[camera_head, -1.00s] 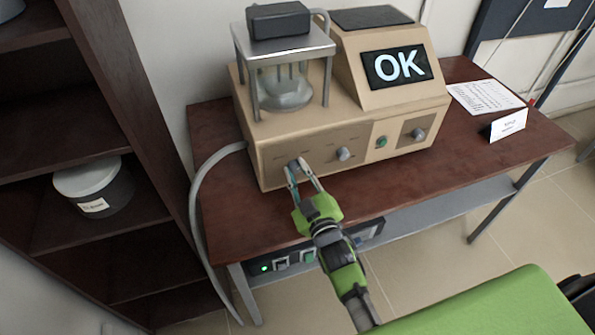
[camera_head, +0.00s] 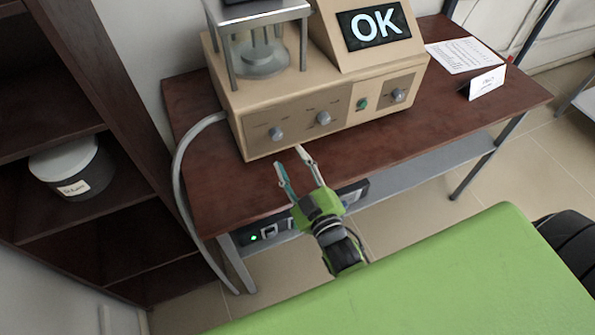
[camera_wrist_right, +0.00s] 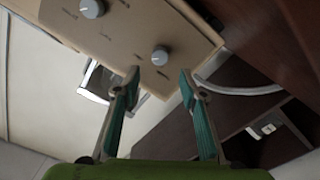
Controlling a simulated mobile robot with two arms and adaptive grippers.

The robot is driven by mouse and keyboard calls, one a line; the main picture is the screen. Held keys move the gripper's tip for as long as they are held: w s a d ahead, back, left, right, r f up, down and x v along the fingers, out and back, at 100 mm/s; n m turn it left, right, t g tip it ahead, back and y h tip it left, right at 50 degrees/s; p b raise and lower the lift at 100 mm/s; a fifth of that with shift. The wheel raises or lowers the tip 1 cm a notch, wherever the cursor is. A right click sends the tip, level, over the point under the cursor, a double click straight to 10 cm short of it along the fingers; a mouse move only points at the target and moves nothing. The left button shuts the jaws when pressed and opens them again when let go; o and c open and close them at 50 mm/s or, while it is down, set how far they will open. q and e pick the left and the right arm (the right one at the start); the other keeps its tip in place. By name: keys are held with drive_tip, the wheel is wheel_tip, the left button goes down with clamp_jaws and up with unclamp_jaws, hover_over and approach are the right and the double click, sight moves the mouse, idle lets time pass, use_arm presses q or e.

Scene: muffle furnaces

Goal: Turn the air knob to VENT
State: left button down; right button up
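The beige machine (camera_head: 300,140) stands on the table with a row of grey knobs on its front panel. The leftmost knob (camera_head: 276,134) and the middle knob (camera_head: 323,118) have small labels I cannot read, so I cannot tell which is the air knob or where VENT is. My right gripper (camera_head: 290,158) is open and empty, below and in front of the leftmost knob, apart from it. In the right wrist view the near knob (camera_wrist_right: 160,55) lies just beyond the gap between the open fingertips (camera_wrist_right: 160,75). My left gripper is not in view.
A green button (camera_head: 362,103) and a right-hand knob (camera_head: 398,95) are farther along the panel. The screen (camera_head: 374,24) reads OK. A grey hose (camera_head: 179,165) runs down the machine's left side, near a dark shelf (camera_head: 122,130). The table front (camera_head: 440,115) is clear.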

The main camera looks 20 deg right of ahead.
drive_tip(key=s, duration=0.3)
drive_tip(key=shift+s, duration=0.15)
drive_tip(key=shift+d, duration=0.1)
idle(0.4)
